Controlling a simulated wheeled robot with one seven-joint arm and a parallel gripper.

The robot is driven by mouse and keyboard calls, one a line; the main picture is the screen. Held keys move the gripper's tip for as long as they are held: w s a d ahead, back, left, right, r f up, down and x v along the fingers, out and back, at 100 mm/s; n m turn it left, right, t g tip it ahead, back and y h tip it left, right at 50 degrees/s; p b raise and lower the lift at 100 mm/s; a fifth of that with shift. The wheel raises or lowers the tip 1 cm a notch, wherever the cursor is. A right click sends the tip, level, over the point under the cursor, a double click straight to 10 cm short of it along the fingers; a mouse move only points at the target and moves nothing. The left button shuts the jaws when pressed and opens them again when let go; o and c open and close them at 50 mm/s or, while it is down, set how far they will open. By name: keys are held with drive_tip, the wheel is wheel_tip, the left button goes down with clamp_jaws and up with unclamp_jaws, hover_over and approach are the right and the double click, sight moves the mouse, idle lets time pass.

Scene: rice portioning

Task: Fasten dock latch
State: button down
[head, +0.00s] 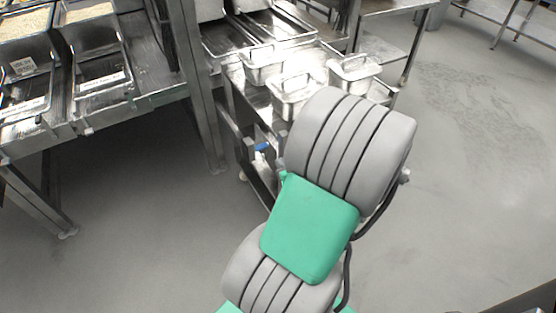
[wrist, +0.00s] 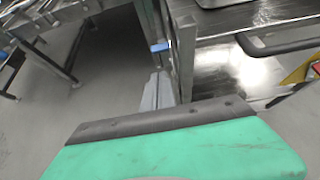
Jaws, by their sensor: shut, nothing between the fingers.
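The dock latch shows as a small blue lever (wrist: 160,47) beside a steel upright in the wrist view. I cannot tell whether the fingers touch anything. In the head view my own arm hides the gripper.
Lidded steel pans (head: 292,93) stand on the cart. A steel table (head: 155,75) with grain trays is at the left. A dark handle bar (wrist: 280,45) and a yellow part (wrist: 300,76) are at the right in the wrist view. The floor on the right is open.

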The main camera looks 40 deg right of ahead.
drive_tip(key=shift+f, duration=0.1)
drive_tip(key=s+f, duration=0.1)
drive_tip(key=s+f+t, duration=0.1)
drive_tip(key=shift+f+t, duration=0.3)
drive_tip(key=shift+w, duration=0.1)
drive_tip(key=r+b+x, duration=0.1)
drive_tip(key=r+x, duration=0.1)
drive_tip(key=x, duration=1.1)
drive_tip(key=shift+w+d+b, duration=0.25)
drive_tip(key=shift+w+b, duration=0.1)
drive_tip(key=shift+w, duration=0.2)
drive_tip(key=shift+f, duration=0.1)
